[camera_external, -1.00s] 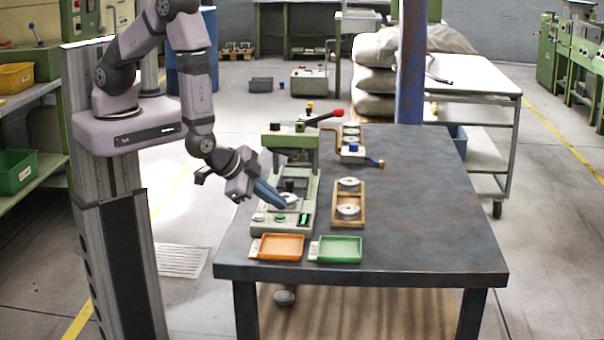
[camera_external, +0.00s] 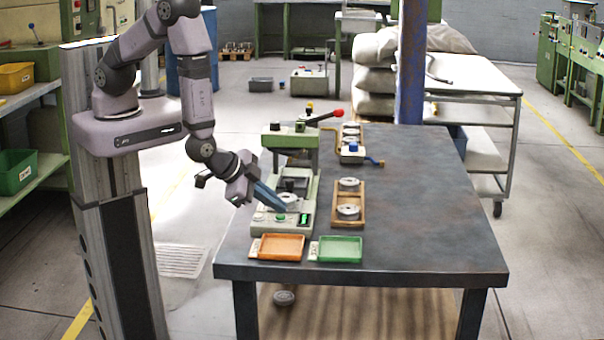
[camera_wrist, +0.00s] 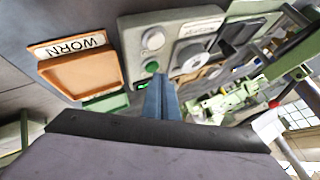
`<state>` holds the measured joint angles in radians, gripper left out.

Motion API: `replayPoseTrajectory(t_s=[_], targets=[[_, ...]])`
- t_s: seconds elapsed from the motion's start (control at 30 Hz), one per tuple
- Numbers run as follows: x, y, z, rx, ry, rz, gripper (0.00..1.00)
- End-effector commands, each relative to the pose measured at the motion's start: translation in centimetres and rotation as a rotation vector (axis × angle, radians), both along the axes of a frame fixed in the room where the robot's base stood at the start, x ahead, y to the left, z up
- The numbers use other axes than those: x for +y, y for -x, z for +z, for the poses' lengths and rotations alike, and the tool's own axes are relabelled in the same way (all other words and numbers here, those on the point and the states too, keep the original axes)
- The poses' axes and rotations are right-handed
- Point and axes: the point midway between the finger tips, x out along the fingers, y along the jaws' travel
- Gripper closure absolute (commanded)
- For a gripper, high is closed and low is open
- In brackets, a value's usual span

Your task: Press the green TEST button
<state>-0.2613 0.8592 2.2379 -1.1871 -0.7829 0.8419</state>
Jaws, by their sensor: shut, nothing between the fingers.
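The green TEST button (camera_external: 281,217) is on the front panel of the pale green test machine (camera_external: 311,190). In the wrist view the round green button (camera_wrist: 152,66) shows just beyond my fingertips, beside a pale button and a small lit green display (camera_wrist: 142,86). My gripper (camera_external: 283,209) is shut and empty, its blue fingers slanting down over the panel, tips close to the button. In the wrist view my gripper (camera_wrist: 161,80) points at the panel. I cannot tell whether the tips touch the button.
An orange tray (camera_external: 281,247), labelled WORN in the wrist view, and a green tray (camera_external: 340,250) lie in front of the machine. A wooden holder with round discs (camera_external: 348,210) stands to its right. A red-knobbed lever (camera_external: 337,113) sticks out above. The table's right side is clear.

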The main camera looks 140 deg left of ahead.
Motion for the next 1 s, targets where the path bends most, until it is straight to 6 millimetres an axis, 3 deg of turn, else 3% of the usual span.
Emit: replayPoseTrajectory(t_s=[1.0], targets=[[-0.01,0.04,-0.75,0.001,0.001,0.0,1.0]])
